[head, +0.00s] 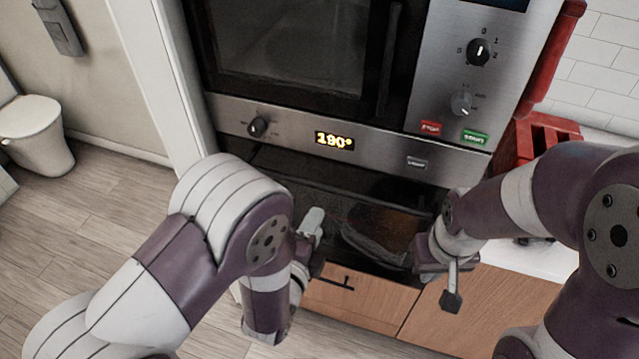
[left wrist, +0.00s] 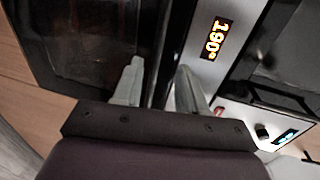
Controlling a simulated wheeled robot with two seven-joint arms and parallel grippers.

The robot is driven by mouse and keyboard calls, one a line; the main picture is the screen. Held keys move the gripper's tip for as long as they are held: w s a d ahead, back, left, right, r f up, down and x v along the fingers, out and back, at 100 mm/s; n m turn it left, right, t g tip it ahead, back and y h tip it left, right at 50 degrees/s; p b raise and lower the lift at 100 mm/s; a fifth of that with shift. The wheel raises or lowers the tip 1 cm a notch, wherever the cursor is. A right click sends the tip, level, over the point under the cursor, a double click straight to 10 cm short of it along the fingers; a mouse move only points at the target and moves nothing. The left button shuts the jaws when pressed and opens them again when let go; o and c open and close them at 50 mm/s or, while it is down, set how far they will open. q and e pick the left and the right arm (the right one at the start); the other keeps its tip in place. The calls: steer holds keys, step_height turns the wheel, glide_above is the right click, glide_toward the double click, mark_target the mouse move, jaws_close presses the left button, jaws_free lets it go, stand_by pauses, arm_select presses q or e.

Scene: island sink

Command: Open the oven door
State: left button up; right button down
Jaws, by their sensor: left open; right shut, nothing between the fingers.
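The oven is built into a tall cabinet under a microwave. Its steel control strip (head: 380,150) shows 190°. Below the strip is the dark oven front (head: 355,198), partly hidden by my arms. I cannot tell for sure whether the door is shut or ajar. My left gripper (head: 312,228) is open in front of the left part of the oven front. My right gripper (head: 449,283) is shut and empty, at the right side of the oven front.
The microwave (head: 300,50) with its knobs is above. A wooden drawer (head: 360,298) with a dark handle lies below the oven. A red object (head: 540,130) stands on the white counter at right.

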mark_target(332, 193)
arm_select(q)
steer(key=p+x, duration=0.2)
steer(key=x, duration=0.9)
steer(key=shift+w+d+f, duration=0.15)
steer(key=shift+w+d, duration=0.1)
steer(key=shift+w, duration=0.4)
steer(key=shift+f, duration=0.1)
jaws_close()
